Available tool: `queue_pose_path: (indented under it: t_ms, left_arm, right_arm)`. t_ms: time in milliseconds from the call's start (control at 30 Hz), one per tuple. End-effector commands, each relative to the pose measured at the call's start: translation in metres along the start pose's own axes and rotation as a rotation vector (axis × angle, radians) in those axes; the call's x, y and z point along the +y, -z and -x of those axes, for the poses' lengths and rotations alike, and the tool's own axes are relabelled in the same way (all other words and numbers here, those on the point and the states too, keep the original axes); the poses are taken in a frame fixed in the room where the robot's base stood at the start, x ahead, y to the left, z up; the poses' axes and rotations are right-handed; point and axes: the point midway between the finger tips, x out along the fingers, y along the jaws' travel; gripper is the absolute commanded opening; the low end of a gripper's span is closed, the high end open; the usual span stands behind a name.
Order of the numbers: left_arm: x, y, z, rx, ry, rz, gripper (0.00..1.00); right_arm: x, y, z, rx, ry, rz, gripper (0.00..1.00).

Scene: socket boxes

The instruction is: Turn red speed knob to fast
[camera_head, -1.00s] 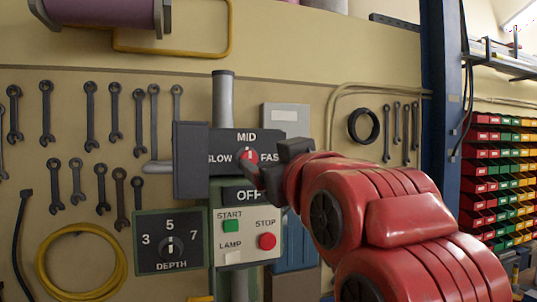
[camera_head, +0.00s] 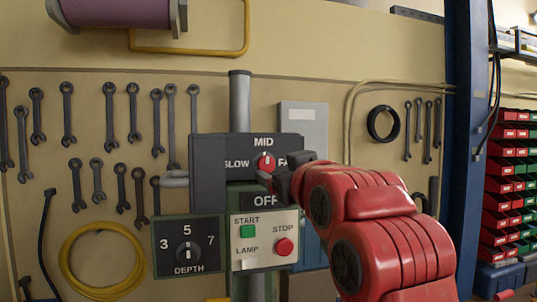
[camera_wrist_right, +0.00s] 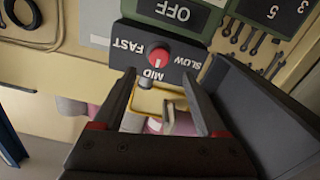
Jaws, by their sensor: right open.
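The red speed knob (camera_head: 264,162) sits on a dark panel (camera_head: 209,172) marked SLOW, MID and FAST. Its white mark points up at MID. In the wrist view, which is upside down, the knob (camera_wrist_right: 159,56) shows with the mark toward MID. My right gripper (camera_head: 270,180) is just below and right of the knob in the head view, covering part of the FAST label. In the wrist view its open fingers (camera_wrist_right: 159,76) stand either side of the knob's line, with the knob beyond the tips and apart from them. My left gripper is not in view.
Below are an OFF plate (camera_head: 262,201), a START/STOP box (camera_head: 250,262) and a DEPTH dial (camera_head: 188,252). A grey bar (camera_head: 175,180) juts left of the panel. Wrenches (camera_head: 110,112) hang on the wall. A blue post (camera_head: 463,130) stands right.

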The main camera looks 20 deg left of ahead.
Motion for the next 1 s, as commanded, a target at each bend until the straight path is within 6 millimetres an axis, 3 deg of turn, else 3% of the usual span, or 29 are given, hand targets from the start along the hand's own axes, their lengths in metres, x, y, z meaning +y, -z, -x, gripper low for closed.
queue_pose_path:
  t_ms: [33, 333, 500, 800, 1000]
  left_arm:
    - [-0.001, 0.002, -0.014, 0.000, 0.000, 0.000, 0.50]
    - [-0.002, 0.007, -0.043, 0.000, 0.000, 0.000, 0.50]
    - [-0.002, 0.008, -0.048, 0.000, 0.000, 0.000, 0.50]
    - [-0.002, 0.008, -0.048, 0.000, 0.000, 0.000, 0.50]
    - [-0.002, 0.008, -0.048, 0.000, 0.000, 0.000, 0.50]
  right_arm:
    - [0.000, 0.006, -0.014, -0.006, 0.005, -0.003, 0.74]
    - [0.001, 0.004, -0.069, -0.003, 0.002, -0.002, 0.74]
    - [0.000, 0.001, -0.081, -0.001, 0.002, -0.001, 0.74]
    - [0.000, 0.000, -0.083, 0.002, 0.000, 0.000, 0.74]
    - [0.000, 0.000, -0.083, 0.001, 0.000, 0.000, 0.38]
